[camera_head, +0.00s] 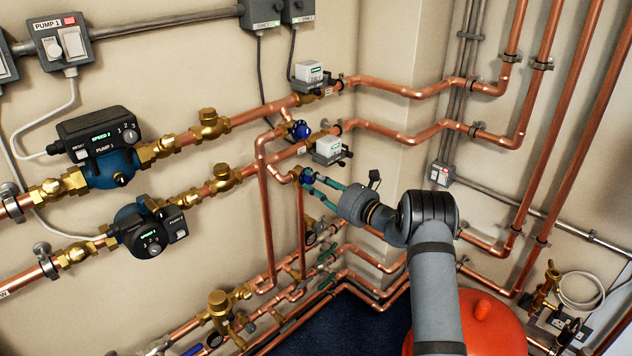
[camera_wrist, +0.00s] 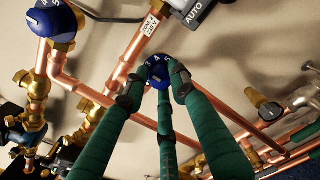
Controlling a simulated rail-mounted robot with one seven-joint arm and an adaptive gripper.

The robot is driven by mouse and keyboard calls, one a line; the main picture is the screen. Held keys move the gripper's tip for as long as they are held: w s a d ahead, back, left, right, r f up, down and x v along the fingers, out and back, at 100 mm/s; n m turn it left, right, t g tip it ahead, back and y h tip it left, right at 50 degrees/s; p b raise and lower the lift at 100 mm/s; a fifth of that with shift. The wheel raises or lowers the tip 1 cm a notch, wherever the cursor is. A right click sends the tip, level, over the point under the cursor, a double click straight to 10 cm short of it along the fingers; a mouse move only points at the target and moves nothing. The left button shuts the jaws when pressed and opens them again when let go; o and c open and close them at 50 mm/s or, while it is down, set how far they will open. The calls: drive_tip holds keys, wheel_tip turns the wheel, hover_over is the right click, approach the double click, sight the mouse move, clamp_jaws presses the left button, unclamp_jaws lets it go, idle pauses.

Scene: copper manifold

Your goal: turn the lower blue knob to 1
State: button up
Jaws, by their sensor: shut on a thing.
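The lower blue knob (camera_head: 306,175) sits on the copper pipework below a white valve actuator. My gripper (camera_head: 313,183) reaches it from the right, with its green fingers shut around the knob. In the wrist view the lower blue knob (camera_wrist: 157,72) shows its face with white digits, a 4 near the middle and a 3 beside it. The dark fingertips of my gripper (camera_wrist: 155,88) touch its sides and hide part of its rim. The upper blue knob (camera_head: 300,130) is apart from my gripper; it also shows at the upper left of the wrist view (camera_wrist: 52,20).
Two pumps (camera_head: 110,165) hang at the left. A red rounded vessel (camera_head: 482,308) stands behind my arm at the lower right.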

drive_tip(key=shift+r, duration=0.1)
clamp_jaws()
drive_tip(key=shift+w, duration=0.1)
idle(0.3)
drive_tip(key=shift+d+n+b, duration=0.1)
drive_tip(key=shift+n+b, duration=0.4)
drive_tip(key=shift+b, duration=0.2)
drive_tip(key=n+b, duration=0.6)
drive_tip(key=b, duration=0.4)
drive_tip(key=shift+f, duration=0.2)
drive_tip(key=n+b, duration=0.5)
drive_tip(key=b, duration=0.4)
drive_tip(key=shift+n, duration=0.4)
drive_tip(key=n+b, duration=0.1)
drive_tip(key=b, duration=0.1)
drive_tip(key=n+b, duration=0.2)
drive_tip(key=shift+s+a+r, duration=0.2)
drive_tip(key=shift+n, duration=0.3)
